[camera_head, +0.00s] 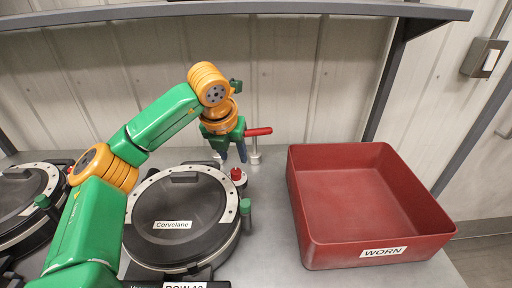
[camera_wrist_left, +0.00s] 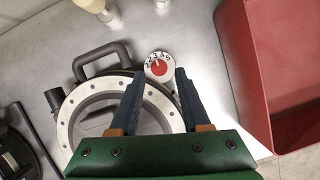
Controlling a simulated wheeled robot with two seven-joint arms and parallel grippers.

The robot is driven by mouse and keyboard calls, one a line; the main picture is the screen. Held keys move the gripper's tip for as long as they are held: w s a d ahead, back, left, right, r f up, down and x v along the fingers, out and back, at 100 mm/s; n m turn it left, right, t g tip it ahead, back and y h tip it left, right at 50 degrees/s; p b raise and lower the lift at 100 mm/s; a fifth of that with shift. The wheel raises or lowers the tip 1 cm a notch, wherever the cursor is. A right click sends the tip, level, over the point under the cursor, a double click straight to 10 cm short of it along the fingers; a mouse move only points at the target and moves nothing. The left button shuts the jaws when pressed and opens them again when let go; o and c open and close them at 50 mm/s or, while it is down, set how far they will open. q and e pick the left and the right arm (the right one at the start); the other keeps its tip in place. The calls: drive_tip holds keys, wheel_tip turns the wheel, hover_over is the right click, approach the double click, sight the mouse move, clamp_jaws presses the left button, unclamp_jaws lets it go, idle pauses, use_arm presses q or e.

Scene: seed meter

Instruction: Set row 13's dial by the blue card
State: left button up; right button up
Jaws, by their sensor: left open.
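The seed meter (camera_head: 150,256) is a round black unit with a pale bolted rim and a "Corvelane" label. Its row plate at the bottom edge is cut off, and its last digit is unclear. A small red dial (camera_head: 237,175) sits at the meter's right rim. In the wrist view the dial (camera_wrist_left: 157,68) shows a red centre and a white numbered face; its exact setting is too small to tell. My left gripper (camera_head: 231,154) is open behind the dial in the head view. No blue card shows.
A red bin labelled "WORN" (camera_head: 318,251) stands to the right. A red-handled item with a metal post (camera_head: 258,132) is beside my gripper. Another meter (camera_head: 22,190) is at the left. A shelf (camera_head: 300,9) hangs overhead.

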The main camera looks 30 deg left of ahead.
sight(236, 171)
use_arm(q)
drive_tip(key=shift+w+f, duration=0.2)
drive_tip(key=shift+w, duration=0.05)
drive_tip(key=f, duration=0.1)
drive_tip(key=f+p, duration=0.1)
drive_tip(key=f, duration=0.1)
drive_tip(key=shift+s+a+f, duration=0.2)
drive_tip(key=shift+s, duration=0.2)
drive_tip(key=shift+p+x, duration=0.3)
drive_tip(key=shift+x, duration=0.7)
drive_tip(key=shift+w+f, duration=0.15)
drive_tip(key=shift+w, duration=0.3)
drive_tip(key=shift+s, duration=0.1)
clamp_jaws()
use_arm(e)
drive_tip(key=shift+s+r, duration=0.65)
drive_tip(key=shift+r, duration=0.2)
